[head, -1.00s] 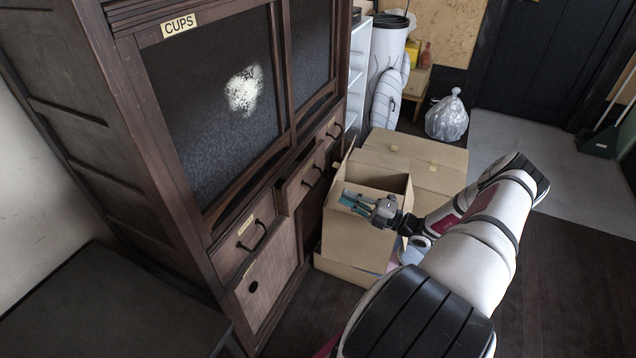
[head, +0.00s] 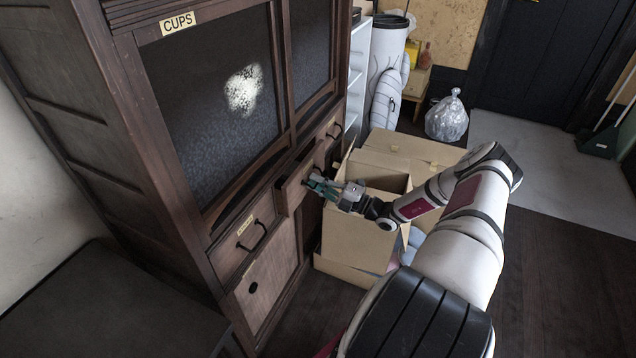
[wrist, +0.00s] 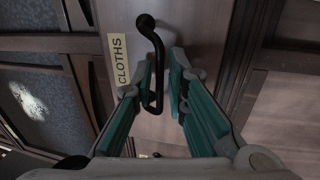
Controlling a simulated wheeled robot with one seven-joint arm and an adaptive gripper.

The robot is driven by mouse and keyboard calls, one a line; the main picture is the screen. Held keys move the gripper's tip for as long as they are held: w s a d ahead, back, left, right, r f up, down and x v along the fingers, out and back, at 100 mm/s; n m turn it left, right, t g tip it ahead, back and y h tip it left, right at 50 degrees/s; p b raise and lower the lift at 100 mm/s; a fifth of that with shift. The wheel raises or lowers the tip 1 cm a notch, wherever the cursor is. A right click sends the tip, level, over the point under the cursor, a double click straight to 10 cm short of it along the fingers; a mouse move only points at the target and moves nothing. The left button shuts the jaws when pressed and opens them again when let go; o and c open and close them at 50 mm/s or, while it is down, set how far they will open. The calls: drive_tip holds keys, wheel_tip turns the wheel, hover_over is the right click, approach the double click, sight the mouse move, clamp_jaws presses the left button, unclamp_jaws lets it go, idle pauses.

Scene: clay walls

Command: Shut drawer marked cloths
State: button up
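The drawer marked CLOTHS (wrist: 180,48) fills the middle of the wrist view, its label (wrist: 120,62) left of a black bar handle (wrist: 152,60). In the head view the drawer (head: 292,192) is the middle one of the cabinet's row and stands out from the front. My gripper (head: 318,184) is at the drawer's front in the head view. In the wrist view my gripper (wrist: 162,85) has its teal fingers apart, one on each side of the handle's lower part. I cannot tell whether either finger touches the handle.
The dark wooden cabinet (head: 130,130) has another drawer with a black handle (head: 252,235) to the left. Open cardboard boxes (head: 350,235) stand close under my arm. A clear plastic bag (head: 447,118) lies on the floor behind. Dark floor (head: 545,280) is free at the right.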

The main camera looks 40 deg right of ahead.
sight(308, 179)
clamp_jaws()
drive_tip(key=w, duration=0.1)
drive_tip(key=w+a+b, duration=0.1)
drive_tip(key=w, duration=0.1)
drive_tip(key=shift+a+f, duration=0.1)
drive_tip(key=shift+a, duration=0.05)
drive_tip(key=shift+w+a, duration=0.1)
drive_tip(key=shift+w, duration=0.35)
unclamp_jaws()
drive_tip(key=shift+a, duration=0.1)
drive_tip(key=v, duration=1.2)
